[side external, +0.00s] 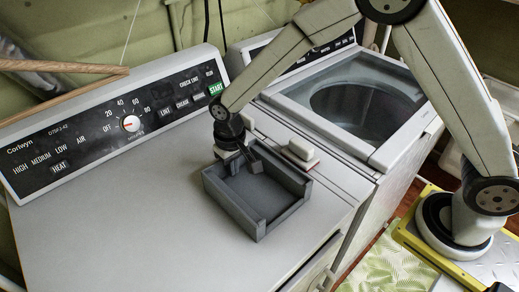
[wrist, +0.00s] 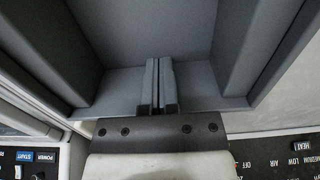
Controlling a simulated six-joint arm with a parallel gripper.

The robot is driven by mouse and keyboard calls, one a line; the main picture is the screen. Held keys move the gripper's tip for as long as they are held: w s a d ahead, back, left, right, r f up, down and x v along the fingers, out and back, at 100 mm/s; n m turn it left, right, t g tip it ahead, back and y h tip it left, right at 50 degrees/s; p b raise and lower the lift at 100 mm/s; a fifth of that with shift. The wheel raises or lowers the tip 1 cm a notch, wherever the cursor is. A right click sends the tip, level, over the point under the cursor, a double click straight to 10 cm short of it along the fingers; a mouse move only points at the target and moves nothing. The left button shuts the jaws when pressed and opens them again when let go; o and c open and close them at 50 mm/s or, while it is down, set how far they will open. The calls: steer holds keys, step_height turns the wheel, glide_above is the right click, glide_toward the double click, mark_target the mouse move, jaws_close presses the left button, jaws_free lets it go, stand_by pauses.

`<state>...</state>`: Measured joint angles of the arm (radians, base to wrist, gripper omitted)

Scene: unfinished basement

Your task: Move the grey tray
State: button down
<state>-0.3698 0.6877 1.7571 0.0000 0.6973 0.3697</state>
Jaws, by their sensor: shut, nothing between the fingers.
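The grey tray (side external: 285,212) sits on the white dryer top, near its right side. It is a shallow, square-cornered tray with an empty-looking floor and a lowered gap in its front wall. My gripper (side external: 255,166) is at the tray's back edge, pointing down into it. In the wrist view, the tray (wrist: 215,85) fills most of the picture. There my gripper (wrist: 160,62) shows its two fingers pressed together with nothing between them, over the tray's edge. I cannot tell whether the fingers touch the tray.
A small white block on a reddish base (side external: 303,150) stands just right of the tray. The control panel (side external: 110,125) rises behind. A washer (side external: 350,100) with a round drum stands to the right. The dryer top (side external: 130,215) is clear left of the tray.

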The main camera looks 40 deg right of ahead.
steer(key=shift+w, duration=0.15)
steer(key=shift+w, duration=9.75)
steer(key=shift+w, duration=0.3)
steer(key=shift+s, duration=0.5)
steer(key=shift+s, duration=1.55)
step_height(320, 180, up, 10)
